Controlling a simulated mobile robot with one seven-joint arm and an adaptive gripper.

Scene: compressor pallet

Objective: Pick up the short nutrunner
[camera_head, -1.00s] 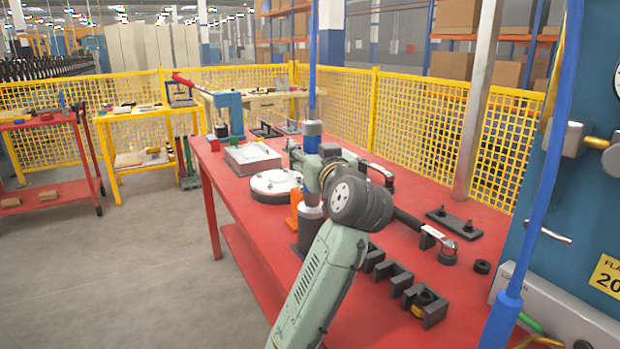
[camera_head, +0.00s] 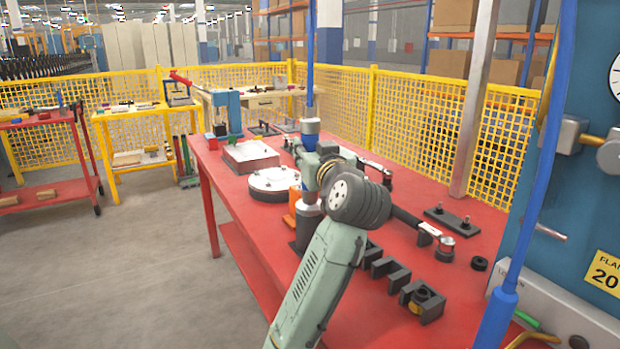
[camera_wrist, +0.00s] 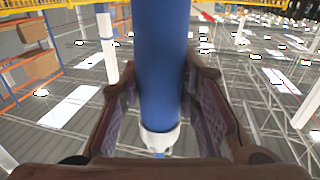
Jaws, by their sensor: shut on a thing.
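The nutrunner (camera_head: 310,143) stands upright near the middle of the head view, with a blue body, pale metal fittings and a blue line rising above it. Its lower part goes down towards a dark holder (camera_head: 303,240) on the red table. In the wrist view its blue cylinder (camera_wrist: 160,70) with a white end ring lies between the two dark fingers of my gripper (camera_wrist: 157,85). The gripper is shut on this blue body. In the head view, my arm's wrist hides most of the grip and part of the tool. I cannot tell whether the tool's foot touches the holder.
The red table (camera_head: 385,315) holds a round white-topped part (camera_head: 273,181), a grey plate (camera_head: 250,155) and dark blocks (camera_head: 425,300). A blue hanging hose (camera_head: 530,200) and blue panel (camera_head: 590,235) stand at right. Yellow mesh fence (camera_head: 415,110) runs behind.

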